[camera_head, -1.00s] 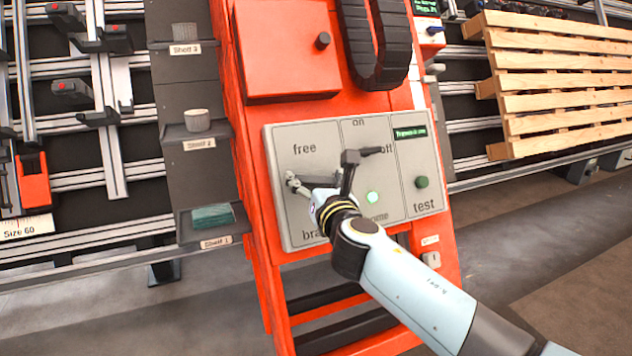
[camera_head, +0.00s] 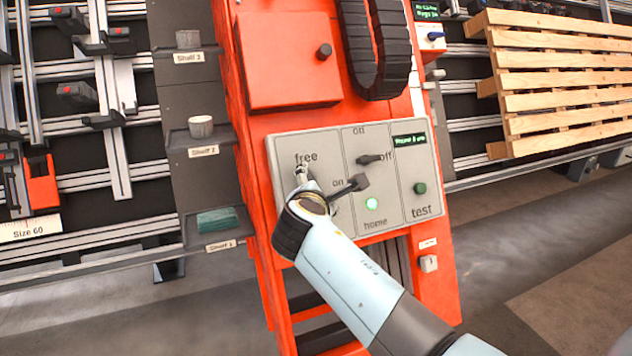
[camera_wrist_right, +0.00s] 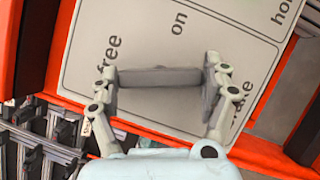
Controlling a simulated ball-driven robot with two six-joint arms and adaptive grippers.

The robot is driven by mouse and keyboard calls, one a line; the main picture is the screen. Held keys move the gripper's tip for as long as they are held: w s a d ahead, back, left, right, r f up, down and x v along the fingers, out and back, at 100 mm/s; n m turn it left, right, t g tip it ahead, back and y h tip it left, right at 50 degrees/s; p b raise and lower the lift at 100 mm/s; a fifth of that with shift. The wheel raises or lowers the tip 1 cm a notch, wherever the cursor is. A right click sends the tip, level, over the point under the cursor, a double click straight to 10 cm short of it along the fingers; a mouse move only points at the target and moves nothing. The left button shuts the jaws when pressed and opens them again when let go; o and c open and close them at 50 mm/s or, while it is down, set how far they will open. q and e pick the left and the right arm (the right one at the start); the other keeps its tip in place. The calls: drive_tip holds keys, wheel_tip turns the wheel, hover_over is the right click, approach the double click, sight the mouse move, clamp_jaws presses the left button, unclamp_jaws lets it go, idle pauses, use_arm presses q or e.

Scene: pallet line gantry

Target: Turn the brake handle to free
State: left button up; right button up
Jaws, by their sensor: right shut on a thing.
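The brake handle (camera_wrist_right: 160,77) is a grey bar lying between the fingertips of my right gripper (camera_wrist_right: 164,84) in the right wrist view. The bar runs from the "free" side towards the "brake" word, with "on" off to its side. In the head view, my right gripper (camera_head: 303,172) is at the left section of the grey control panel (camera_head: 290,148), just below the word "free". There my wrist hides the handle and the "brake" word. My right gripper is shut on the handle. My left gripper is not in view.
The panel also has a dark on/off switch (camera_head: 370,159), a lit green light (camera_head: 372,203) and a green test button (camera_head: 420,188). A red box with a knob (camera_head: 324,51) is above. Grey shelves (camera_head: 188,95) stand left, a wooden pallet (camera_head: 560,75) right.

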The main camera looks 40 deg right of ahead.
drive_tip(key=shift+r+m+g+p, duration=0.2)
drive_tip(key=shift+m+g+p, duration=0.4)
drive_tip(key=shift+m+p, duration=0.45)
drive_tip(key=shift+m, duration=0.45)
drive_tip(key=shift+m+g+p, duration=0.3)
drive_tip(key=shift+m+p, duration=0.05)
drive_tip(key=shift+m, duration=0.15)
drive_tip(key=shift+f, duration=0.1)
drive_tip(key=shift+m, duration=0.3)
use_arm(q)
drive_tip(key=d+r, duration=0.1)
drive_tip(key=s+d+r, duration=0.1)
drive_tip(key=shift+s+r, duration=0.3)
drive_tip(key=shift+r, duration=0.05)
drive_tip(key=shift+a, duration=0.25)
use_arm(e)
drive_tip(key=shift+f, duration=0.1)
drive_tip(key=o, duration=1.1)
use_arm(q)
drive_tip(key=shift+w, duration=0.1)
